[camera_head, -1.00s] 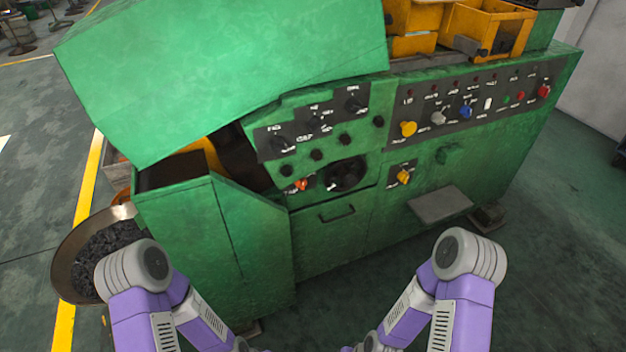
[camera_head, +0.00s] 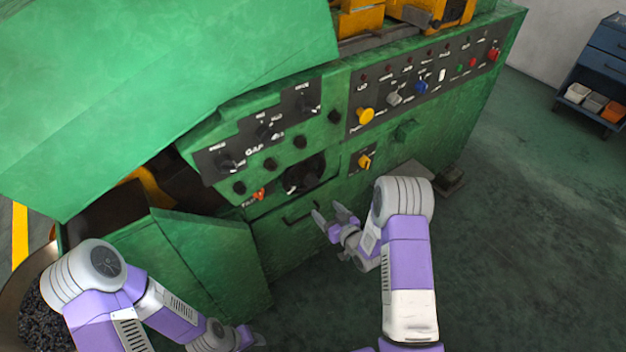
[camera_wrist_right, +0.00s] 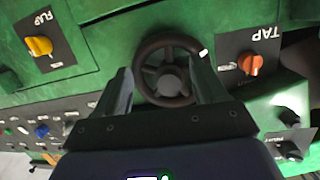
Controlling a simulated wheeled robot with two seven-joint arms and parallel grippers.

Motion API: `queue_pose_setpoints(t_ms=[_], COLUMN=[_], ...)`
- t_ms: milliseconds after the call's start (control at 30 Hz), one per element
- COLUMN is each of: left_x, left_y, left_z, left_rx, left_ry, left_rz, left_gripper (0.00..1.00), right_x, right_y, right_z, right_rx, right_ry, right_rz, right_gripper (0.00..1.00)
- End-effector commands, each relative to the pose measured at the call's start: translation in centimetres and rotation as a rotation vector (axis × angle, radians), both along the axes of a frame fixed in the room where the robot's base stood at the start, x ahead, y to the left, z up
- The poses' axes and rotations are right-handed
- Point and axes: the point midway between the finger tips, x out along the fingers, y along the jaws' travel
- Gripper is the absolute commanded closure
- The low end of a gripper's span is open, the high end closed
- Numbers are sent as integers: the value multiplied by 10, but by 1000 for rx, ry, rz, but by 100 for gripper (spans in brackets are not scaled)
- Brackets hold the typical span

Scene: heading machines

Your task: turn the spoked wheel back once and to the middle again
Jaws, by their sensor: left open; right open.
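The spoked wheel (camera_head: 304,179) is small and dark, set in the lower part of the green machine's front. In the right wrist view the wheel (camera_wrist_right: 168,84) shows its hub, spokes and a white mark at the upper right of its rim. My right gripper (camera_head: 328,213) is open and empty, below and right of the wheel in the head view and apart from it. In the right wrist view its fingers (camera_wrist_right: 163,88) stand either side of the wheel's lower part. My left gripper (camera_head: 256,338) is open, low in the head view, away from the wheel.
An orange TAP knob (camera_head: 258,195) sits left of the wheel and a yellow FLAP knob (camera_head: 364,161) right of it. A drawer handle (camera_head: 300,213) is just below. Dark knobs (camera_head: 270,164) line the panel above. Open floor (camera_head: 500,250) lies to the right.

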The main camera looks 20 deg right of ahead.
Motion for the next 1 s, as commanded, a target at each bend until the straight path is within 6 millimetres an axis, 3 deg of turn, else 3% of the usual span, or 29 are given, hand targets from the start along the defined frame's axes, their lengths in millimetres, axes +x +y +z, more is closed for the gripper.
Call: queue_pose_setpoints(t_ms=[100,200,700,1000], left_x=[0,0,0,0], left_y=[0,0,0,0], left_z=[3,4,-5,-6], left_rx=[0,0,0,0], left_ry=[-1,-1,0,0], left_rz=[0,0,0,0], left_gripper=[57,57,57,57], right_x=[14,19,80,88], right_y=[-1,-1,22,24], right_z=[35,48,49,50], right_rx=[-19,-23,-25,-23], right_ry=[-153,-214,-226,-224], right_rz=[59,86,91,88], right_gripper=[29,29,29,29])
